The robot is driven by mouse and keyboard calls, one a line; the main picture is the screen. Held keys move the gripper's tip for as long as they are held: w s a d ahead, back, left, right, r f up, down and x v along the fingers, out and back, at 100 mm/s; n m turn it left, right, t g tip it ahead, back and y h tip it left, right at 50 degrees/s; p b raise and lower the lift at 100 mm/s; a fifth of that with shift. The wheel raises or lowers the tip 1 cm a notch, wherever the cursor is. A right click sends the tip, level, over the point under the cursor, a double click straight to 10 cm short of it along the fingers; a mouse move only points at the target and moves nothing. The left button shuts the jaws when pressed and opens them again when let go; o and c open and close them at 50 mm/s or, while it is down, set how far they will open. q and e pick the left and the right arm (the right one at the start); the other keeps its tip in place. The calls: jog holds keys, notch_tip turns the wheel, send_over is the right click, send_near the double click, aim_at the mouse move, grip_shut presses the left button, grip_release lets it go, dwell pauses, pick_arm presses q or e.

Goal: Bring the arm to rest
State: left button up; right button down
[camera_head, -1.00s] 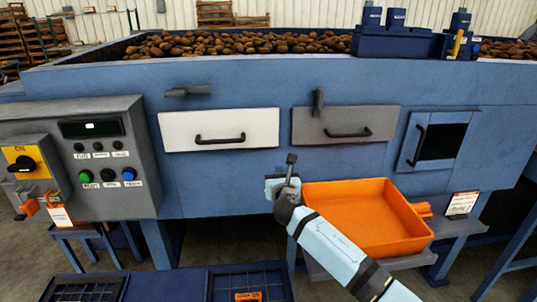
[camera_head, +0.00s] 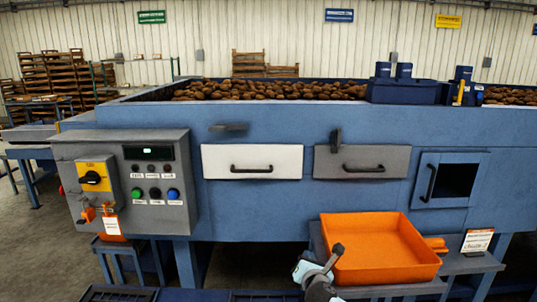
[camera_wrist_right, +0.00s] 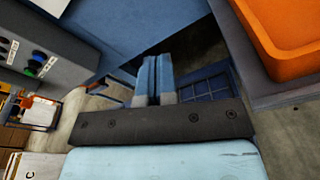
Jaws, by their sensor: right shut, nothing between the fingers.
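My right gripper (camera_head: 330,260) is low in the head view, in front of the left side of the orange tray (camera_head: 378,262). In the right wrist view my right gripper (camera_wrist_right: 154,70) has its two fingers together with nothing between them. It is in the open space between the grey control box (camera_wrist_right: 35,50) at left and the orange tray (camera_wrist_right: 290,35) at right, apart from both. My left gripper is in neither view.
The blue grader (camera_head: 260,130) spans the head view, with potatoes (camera_head: 270,90) on top, a white drawer (camera_head: 252,162) and a grey drawer (camera_head: 362,162). The control box (camera_head: 125,180) has an orange-handled lockout and tag (camera_head: 111,226). Dark grid crates lie low in front.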

jog(key=s+d+f+m+g+y+p, duration=0.1)
jog(key=s+f+m+g, duration=0.1)
jog(key=s+f+m, duration=0.65)
jog(key=s+d+f+m+g+y, duration=0.1)
jog(key=s+f+m, duration=0.35)
jog(key=s, duration=0.65)
pick_arm(q)
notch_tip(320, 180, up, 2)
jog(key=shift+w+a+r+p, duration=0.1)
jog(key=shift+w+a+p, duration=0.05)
jog(key=shift+p, duration=0.45)
pick_arm(e)
jog(key=s+d+f+m+g, duration=0.1)
jog(key=s+d+f+m, duration=0.1)
jog(key=s+m, duration=0.5)
jog(key=s+d+f+m+g, duration=0.1)
jog(key=s+d+m, duration=0.3)
jog(key=s+m, duration=0.4)
jog(key=s+f, duration=0.1)
jog(key=s, duration=0.6)
jog(key=shift+s+d+f, duration=0.2)
jog(key=shift+s+d, duration=0.05)
jog(key=shift+d, duration=0.05)
jog(key=c, duration=1.8)
grip_release()
jog(key=shift+c, duration=0.2)
